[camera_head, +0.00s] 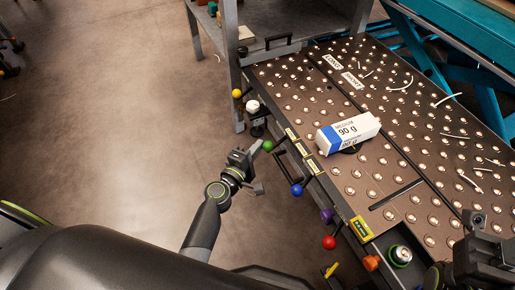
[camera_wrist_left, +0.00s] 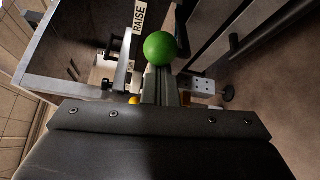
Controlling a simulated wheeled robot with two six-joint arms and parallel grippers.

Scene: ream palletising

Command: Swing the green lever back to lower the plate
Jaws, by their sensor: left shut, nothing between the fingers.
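The green lever's ball knob (camera_head: 268,145) stands at the left edge of the ball-studded table (camera_head: 405,205). In the left wrist view the green knob (camera_wrist_left: 160,47) is just beyond my fingertips, at the top middle. My left gripper (camera_head: 257,149) is shut and empty, with its tips close beside the knob. Whether they touch it I cannot tell. The fingers also show in the left wrist view (camera_wrist_left: 160,82). Part of my right gripper (camera_head: 475,220) shows at the lower right; its jaws are unclear. Which part of the table is the plate I cannot tell.
A white and blue ream marked 90 g (camera_head: 347,132) lies on the table. Yellow (camera_head: 236,93), white (camera_head: 253,106), blue (camera_head: 297,190), purple (camera_head: 327,215), red (camera_head: 329,242) and orange (camera_head: 371,262) knobs line its edge. Floor at left is clear.

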